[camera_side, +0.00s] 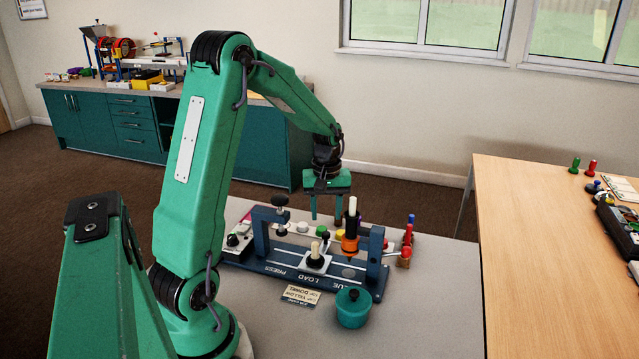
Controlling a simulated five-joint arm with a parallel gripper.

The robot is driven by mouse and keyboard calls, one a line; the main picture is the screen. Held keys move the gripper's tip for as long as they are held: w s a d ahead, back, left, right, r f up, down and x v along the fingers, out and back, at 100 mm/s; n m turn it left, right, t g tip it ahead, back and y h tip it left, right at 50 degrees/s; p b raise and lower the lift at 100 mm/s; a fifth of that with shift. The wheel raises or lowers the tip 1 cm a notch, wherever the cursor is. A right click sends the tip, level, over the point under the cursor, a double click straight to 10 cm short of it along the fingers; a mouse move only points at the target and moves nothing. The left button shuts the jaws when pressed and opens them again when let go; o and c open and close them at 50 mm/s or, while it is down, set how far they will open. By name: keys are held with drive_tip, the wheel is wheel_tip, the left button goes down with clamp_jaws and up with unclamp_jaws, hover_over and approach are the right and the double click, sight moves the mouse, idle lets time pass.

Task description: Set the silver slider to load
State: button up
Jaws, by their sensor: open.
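The silver slider (314,264) sits on a dark blue rail fixture (368,283), beside the printed word LOAD. A short cream peg stands upright on it. PRESS is printed to its left and GLUE to its right, both upside down in this view. My gripper (326,214) is open, pointing down, above and behind the slider. Its fingers are apart and appear empty. The lower fingertips are partly hard to make out against the fixture, and I cannot tell their exact distance from it.
An orange nozzle (350,245) stands over the right part of the rail, and a black press knob (280,201) over the left. A teal pot (352,308) and a small card (300,296) lie in front. Coloured pegs (407,240) stand right. The table's right side is clear.

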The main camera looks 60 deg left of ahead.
drive_tip(key=shift+r, duration=1)
drive_tip(key=d+r+m+t, duration=0.2)
drive_tip(key=d+r+m, duration=0.5)
drive_tip(key=d+r, duration=0.35)
drive_tip(key=s+d+r+m+t, duration=0.2)
drive_tip(key=s+d+m, duration=0.4)
drive_tip(key=s+d, duration=0.5)
drive_tip(key=shift+s+r+m+t, duration=0.3)
drive_tip(key=shift+s+t, duration=0.5)
drive_tip(key=shift+s, duration=0.25)
